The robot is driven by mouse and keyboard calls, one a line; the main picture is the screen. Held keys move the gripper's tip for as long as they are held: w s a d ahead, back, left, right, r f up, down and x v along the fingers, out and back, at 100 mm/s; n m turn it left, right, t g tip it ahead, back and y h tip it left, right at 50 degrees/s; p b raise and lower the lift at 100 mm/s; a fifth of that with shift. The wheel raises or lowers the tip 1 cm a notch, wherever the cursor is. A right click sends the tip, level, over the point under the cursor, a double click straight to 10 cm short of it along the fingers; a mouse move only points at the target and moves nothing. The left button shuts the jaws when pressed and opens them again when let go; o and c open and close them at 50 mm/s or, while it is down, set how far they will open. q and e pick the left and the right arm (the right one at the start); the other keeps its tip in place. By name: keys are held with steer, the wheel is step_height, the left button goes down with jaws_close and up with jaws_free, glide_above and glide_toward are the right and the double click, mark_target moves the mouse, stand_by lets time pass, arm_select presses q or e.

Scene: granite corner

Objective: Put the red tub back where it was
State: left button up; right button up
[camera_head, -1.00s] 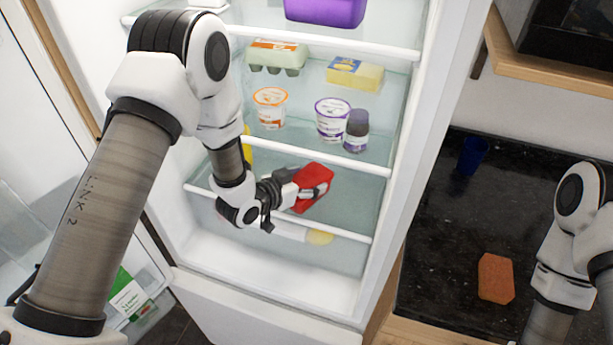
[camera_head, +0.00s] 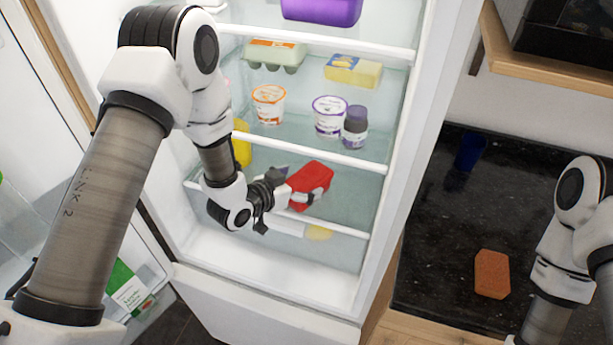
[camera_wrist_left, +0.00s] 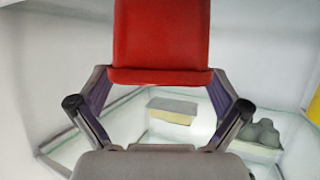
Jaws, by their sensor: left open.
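The red tub (camera_head: 313,178) is inside the open fridge, at the lower glass shelf. Whether its base rests fully on the glass is hard to see. My left gripper (camera_head: 300,184) is open at the tub's left side, with its fingers spread and one in front of the tub. In the left wrist view the red tub (camera_wrist_left: 162,38) is straight ahead between the fingers of the gripper (camera_wrist_left: 160,80). The tips are partly hidden at its edges. My right arm shows at the right edge, but its gripper is out of view.
The shelf above holds an orange-lidded cup (camera_head: 269,104), a purple-lidded cup (camera_head: 329,117) and a dark jar (camera_head: 355,128). A yellow item (camera_head: 242,144) stands close behind my left arm. Below lies a pale, yellow-ended item (camera_head: 318,233). The fridge's right wall (camera_head: 408,170) borders the shelves.

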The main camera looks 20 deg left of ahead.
arm_select(q)
steer(key=p+v, duration=0.3)
steer(key=v, duration=0.7)
steer(key=s+a+f+n+g+y, duration=0.1)
steer(key=s+f+n+g+y, duration=0.1)
steer(key=s+f+g, duration=0.4)
steer(key=s+a+f+n+g+y, duration=0.1)
steer(key=s+f+n+g+y, duration=0.2)
steer(key=s+f, duration=1)
steer(key=s+g, duration=0.3)
steer(key=s, duration=0.3)
steer(key=shift+a+f+y, duration=0.3)
steer(key=shift+a, duration=0.1)
